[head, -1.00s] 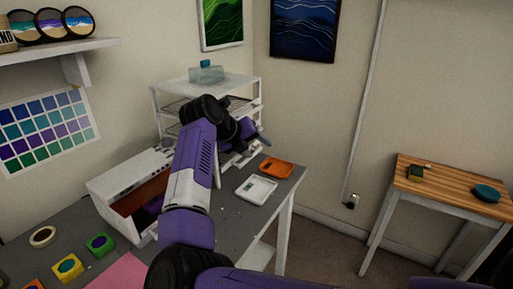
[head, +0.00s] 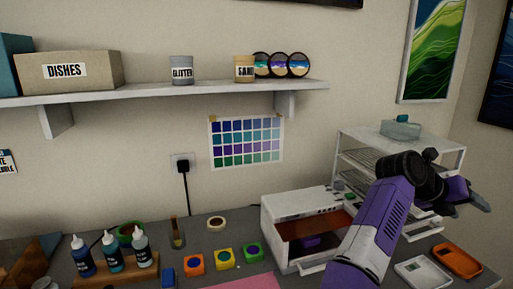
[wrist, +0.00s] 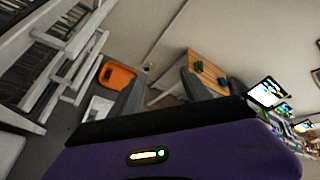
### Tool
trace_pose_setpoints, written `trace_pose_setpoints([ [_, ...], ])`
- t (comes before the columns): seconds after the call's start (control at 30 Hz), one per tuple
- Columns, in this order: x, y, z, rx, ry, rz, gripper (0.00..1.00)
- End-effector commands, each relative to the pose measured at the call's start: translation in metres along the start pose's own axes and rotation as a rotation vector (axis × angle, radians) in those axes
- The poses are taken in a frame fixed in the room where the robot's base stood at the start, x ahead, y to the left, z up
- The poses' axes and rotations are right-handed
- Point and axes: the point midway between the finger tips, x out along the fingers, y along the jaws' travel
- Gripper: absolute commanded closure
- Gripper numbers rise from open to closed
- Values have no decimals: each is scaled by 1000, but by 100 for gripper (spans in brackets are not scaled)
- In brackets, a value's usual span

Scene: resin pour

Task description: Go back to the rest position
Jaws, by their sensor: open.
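My gripper (head: 480,197) shows at the right of the head view, at the end of my raised purple arm, in front of the white rack. It is open and empty, above the table near the two trays. In the wrist view its two grey fingers (wrist: 165,92) stand apart with nothing between them.
A white rack (head: 400,147) stands close behind my arm. Bottles (head: 110,252) and colored blocks (head: 223,258) stand further left.

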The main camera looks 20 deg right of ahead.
Motion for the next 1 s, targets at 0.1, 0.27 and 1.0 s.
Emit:
trace_pose_setpoints([
  [0.1, -3, -44, 10, -19, -96, -167, 44],
  [0.27, -18, -97, 16, -99, -238, -417, 44],
  [1.0, -200, -72, -61, -892, -1001, -1336, 44],
])
